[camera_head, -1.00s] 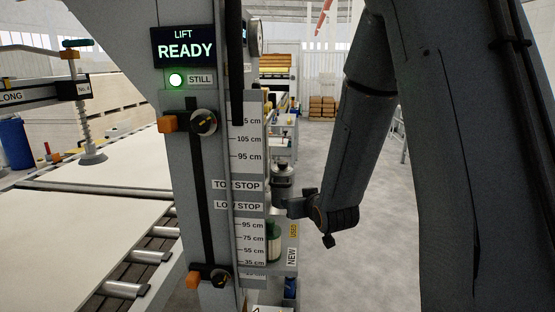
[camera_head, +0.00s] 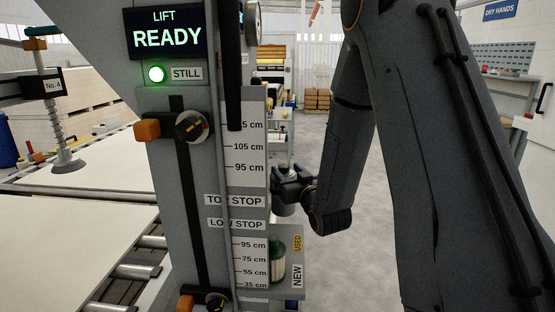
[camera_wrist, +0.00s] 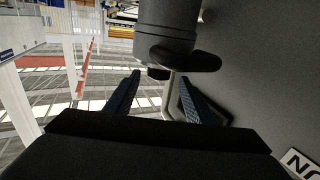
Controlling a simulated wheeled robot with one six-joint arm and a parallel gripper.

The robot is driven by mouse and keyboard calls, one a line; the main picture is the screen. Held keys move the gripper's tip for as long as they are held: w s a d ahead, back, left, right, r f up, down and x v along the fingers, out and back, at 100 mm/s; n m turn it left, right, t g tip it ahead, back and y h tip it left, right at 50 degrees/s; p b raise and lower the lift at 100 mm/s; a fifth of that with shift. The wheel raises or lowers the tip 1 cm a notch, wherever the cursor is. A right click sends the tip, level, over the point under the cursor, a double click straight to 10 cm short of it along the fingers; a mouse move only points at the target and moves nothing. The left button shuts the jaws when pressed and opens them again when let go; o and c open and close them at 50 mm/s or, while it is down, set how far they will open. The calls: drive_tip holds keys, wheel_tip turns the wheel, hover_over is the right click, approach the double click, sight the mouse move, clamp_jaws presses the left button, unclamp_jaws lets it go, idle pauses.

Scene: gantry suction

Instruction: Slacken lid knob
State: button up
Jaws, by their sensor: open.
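A grey canister (camera_head: 285,208) is on the right side of the grey lift column, and its top is partly hidden by my gripper (camera_head: 287,173). In the wrist view, a grey cylindrical body (camera_wrist: 165,30) carries a dark, lobed knob (camera_wrist: 185,60). My gripper (camera_wrist: 160,80) is open, with its two blue-padded fingers spread apart. The knob shows at the fingertips, with one lobe reaching past the right finger. I cannot tell whether a finger touches it.
The lift column carries a READY display (camera_head: 166,37), a lit green lamp (camera_head: 157,73) and two black dial knobs, the upper one (camera_head: 192,127) beside an orange block. A green bottle (camera_head: 278,258) stands on a shelf below the canister. Open floor (camera_head: 372,250) lies to the right.

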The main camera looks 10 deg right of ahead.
sight(282, 164)
drive_tip(key=shift+w+a+r, duration=0.1)
drive_tip(key=shift+w, duration=0.5)
drive_tip(key=w+p, duration=0.2)
drive_tip(key=w, duration=0.3)
drive_tip(key=shift+w+a, duration=0.1)
drive_tip(key=shift+w, duration=0.3)
drive_tip(key=shift+w+a+p, duration=0.15)
drive_tip(key=shift+w+p, duration=0.2)
drive_tip(key=shift+w, duration=0.15)
drive_tip(key=c, duration=1.1)
